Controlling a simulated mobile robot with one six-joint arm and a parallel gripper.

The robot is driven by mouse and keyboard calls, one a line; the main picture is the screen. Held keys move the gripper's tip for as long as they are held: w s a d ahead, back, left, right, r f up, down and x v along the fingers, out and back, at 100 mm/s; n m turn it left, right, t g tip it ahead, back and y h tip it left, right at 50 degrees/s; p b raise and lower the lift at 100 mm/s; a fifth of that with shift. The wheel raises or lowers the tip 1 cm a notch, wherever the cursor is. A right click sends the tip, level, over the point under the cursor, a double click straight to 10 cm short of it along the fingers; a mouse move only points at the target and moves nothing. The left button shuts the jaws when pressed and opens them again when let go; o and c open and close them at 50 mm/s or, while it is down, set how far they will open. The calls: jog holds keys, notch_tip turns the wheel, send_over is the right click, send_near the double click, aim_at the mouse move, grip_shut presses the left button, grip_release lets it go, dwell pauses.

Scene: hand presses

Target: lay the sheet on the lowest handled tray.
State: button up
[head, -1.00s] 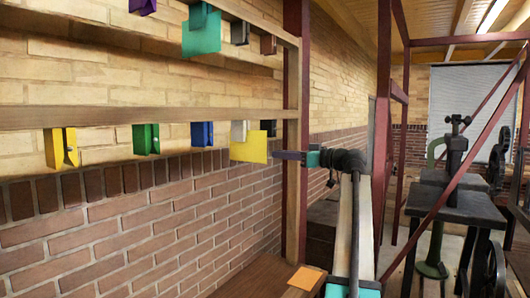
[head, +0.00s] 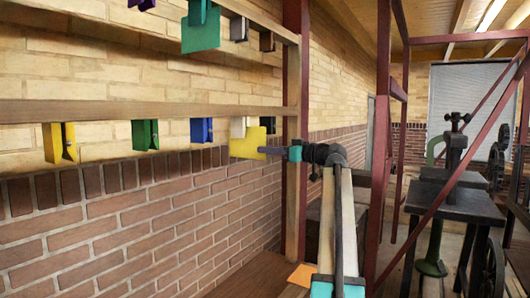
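A yellow sheet (head: 246,143) hangs from a pale clip (head: 238,126) under the lower wooden rail, in front of the brick wall. My gripper (head: 261,150) points left from the end of my arm. Its thin dark fingers overlap the lower right part of the yellow sheet. They are seen edge-on, so I cannot tell whether they are open or shut on it. An orange sheet (head: 305,275) lies flat on a wooden surface low in the middle. I see no tray with a handle.
Yellow (head: 60,142), green (head: 145,135), blue (head: 201,131) and dark clips share the lower rail (head: 130,112). A dark red post (head: 297,90) stands close beside my arm. Red framing and a black hand press (head: 453,190) are at right.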

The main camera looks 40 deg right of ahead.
jog(key=shift+c, duration=0.5)
grip_shut()
notch_tip(320, 180, down, 5)
jog(key=b, duration=0.3)
jog(key=shift+b, duration=0.4)
jog(key=shift+s, duration=0.2)
jog(key=b+v, duration=0.2)
jog(key=v, duration=0.4)
jog(key=shift+s, duration=0.35)
jog(key=shift+d, duration=0.1)
dwell(1.6)
